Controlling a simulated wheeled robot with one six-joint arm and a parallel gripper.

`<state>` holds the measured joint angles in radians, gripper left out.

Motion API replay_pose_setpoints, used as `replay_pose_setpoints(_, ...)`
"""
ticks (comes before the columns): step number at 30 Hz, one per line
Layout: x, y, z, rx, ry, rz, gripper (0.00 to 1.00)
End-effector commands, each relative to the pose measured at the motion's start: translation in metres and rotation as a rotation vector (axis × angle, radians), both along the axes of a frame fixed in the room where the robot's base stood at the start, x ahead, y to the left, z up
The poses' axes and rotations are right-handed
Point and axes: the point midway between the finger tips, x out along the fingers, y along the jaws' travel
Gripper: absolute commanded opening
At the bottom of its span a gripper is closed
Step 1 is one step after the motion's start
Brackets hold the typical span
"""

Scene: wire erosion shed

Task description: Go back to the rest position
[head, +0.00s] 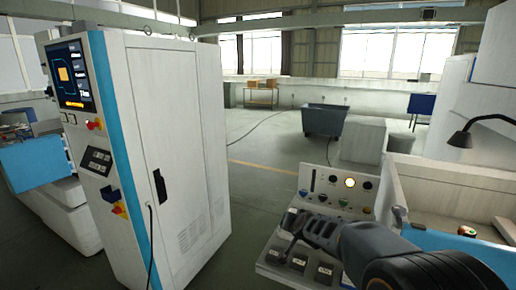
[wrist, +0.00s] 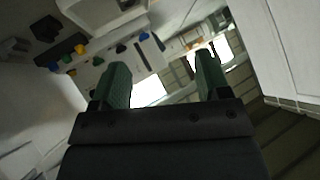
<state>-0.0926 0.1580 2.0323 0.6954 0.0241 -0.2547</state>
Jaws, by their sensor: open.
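My gripper (head: 292,224) reaches in from the lower right in the head view, over a sloped control panel (head: 318,190). The panel carries a lit yellow lamp (head: 350,182), knobs and several dark switch blocks along its lower edge. In the wrist view the two green fingers of my gripper (wrist: 162,72) stand wide apart with nothing between them. A panel with blue, yellow and red knobs (wrist: 70,58) shows at the upper left there. Whether the fingers touch the panel cannot be told; my gripper hides part of it.
A tall white and blue cabinet (head: 183,150) with a screen stands at left. A machine bed with a blue front (head: 440,240) and a black lamp (head: 462,138) is at right. A grey bin (head: 324,121) stands farther back. The floor (head: 262,150) between is mostly clear, crossed by a cable.

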Motion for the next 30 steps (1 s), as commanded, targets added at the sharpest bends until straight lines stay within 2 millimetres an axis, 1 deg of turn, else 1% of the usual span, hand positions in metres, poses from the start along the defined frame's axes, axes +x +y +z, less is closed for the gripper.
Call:
replay_pose_setpoints(1, -0.030, 0.006, 0.000, 0.003, 0.084, 0.076, 0.70)
replay_pose_setpoints(2, -0.050, 0.009, -0.003, -0.002, 0.146, 0.120, 0.70)
replay_pose_setpoints(3, -0.079, 0.010, -0.006, -0.013, 0.231, 0.171, 0.70)
replay_pose_setpoints(5, -0.124, 0.006, -0.009, -0.048, 0.358, 0.231, 0.70)
replay_pose_setpoints(6, -0.153, 0.000, -0.011, -0.079, 0.436, 0.256, 0.70)
replay_pose_setpoints(9, -0.215, -0.019, -0.012, -0.168, 0.581, 0.285, 0.70)
replay_pose_setpoints(12, -0.254, -0.036, -0.008, -0.249, 0.634, 0.288, 0.70)
replay_pose_setpoints(15, -0.271, -0.046, 0.000, -0.297, 0.605, 0.278, 0.70)
replay_pose_setpoints(18, -0.277, -0.049, 0.009, -0.306, 0.557, 0.264, 0.70)
replay_pose_setpoints(22, -0.279, -0.050, 0.021, -0.308, 0.511, 0.250, 0.70)
replay_pose_setpoints(28, -0.279, -0.051, 0.024, -0.308, 0.496, 0.243, 0.70)
replay_pose_setpoints(30, -0.279, -0.051, 0.024, -0.308, 0.497, 0.243, 0.63)
